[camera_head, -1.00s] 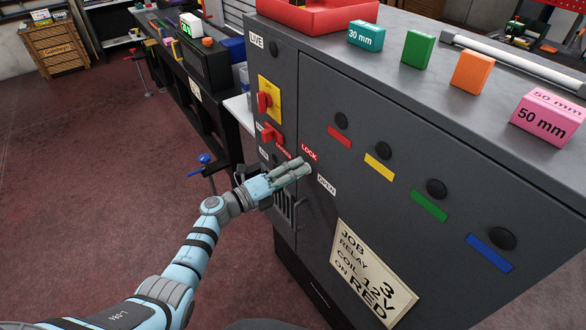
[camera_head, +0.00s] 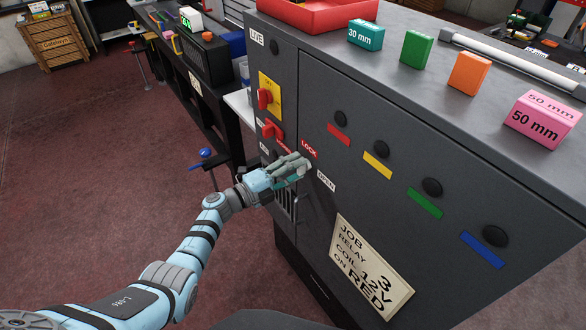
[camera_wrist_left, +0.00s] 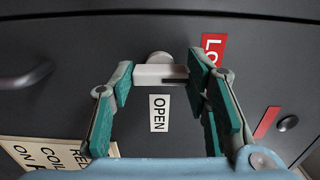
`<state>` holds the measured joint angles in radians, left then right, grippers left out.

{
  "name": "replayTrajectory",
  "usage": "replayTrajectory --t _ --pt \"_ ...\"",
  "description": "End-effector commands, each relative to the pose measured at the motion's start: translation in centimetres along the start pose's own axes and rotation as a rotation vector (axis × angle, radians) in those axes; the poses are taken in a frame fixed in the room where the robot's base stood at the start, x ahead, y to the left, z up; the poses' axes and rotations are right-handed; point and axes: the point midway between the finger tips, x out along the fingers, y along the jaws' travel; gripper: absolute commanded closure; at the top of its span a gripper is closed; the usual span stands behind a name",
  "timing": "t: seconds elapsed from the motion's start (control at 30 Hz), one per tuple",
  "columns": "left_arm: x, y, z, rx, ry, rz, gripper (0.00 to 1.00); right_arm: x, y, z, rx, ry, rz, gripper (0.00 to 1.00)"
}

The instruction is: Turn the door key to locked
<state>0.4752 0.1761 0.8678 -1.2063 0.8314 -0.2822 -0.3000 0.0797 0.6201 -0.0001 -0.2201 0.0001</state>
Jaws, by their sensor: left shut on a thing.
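The door key shows in the left wrist view as a pale flat bar (camera_wrist_left: 160,74) with a dark slot and a round knob behind it. My left gripper (camera_wrist_left: 160,76) is shut on the key, a green-padded finger at each end of the bar. In the wrist view, the white OPEN label (camera_wrist_left: 159,113) is just below the bar and the red LOCK label (camera_wrist_left: 213,48) is at upper right, partly behind a finger. In the head view, my left gripper (camera_head: 297,168) is at the grey cabinet door (camera_head: 375,215) below the LOCK label (camera_head: 309,149) and hides the key.
A door handle (camera_wrist_left: 27,78) is left of the gripper in the wrist view. Red switches (camera_head: 265,98) are on the cabinet's left panel. Black knobs (camera_head: 377,149) line the door. A paper note (camera_head: 370,270) is lower down. The floor at left is mostly clear.

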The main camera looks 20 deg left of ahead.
Motion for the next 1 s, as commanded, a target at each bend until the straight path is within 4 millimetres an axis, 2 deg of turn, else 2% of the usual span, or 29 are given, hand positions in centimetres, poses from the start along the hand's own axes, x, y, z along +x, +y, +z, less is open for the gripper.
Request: replayTrajectory --t 0.13,0.17,0.3,0.57,0.67,0.77,1.0 --pt "0.0 -0.1 0.1 -0.001 -0.001 -0.002 0.85 0.0 0.0 0.0 0.0 0.0 0.0 0.6" --pt "0.0 -0.1 0.1 0.0 -0.002 -0.002 0.55 0.0 0.0 0.0 0.0 0.0 0.0 0.6" --pt "0.0 -0.1 0.0 0.0 -0.001 -0.001 0.37 0.0 0.0 0.0 0.0 0.0 0.0 0.6" --pt "0.0 0.0 0.0 0.001 0.0 0.0 0.37 0.0 0.1 0.0 0.0 0.0 0.001 0.6" --pt "-0.7 0.1 0.1 0.001 -0.002 0.002 0.37 0.0 0.1 0.0 0.0 0.0 0.001 0.6" --pt "-2.6 0.1 0.1 0.003 -0.001 0.003 0.37 0.0 0.1 0.0 0.0 0.0 0.001 0.6" --pt "-9.2 0.1 0.0 0.003 0.0 0.005 0.37 0.0 0.0 0.0 0.0 0.0 0.0 0.6"
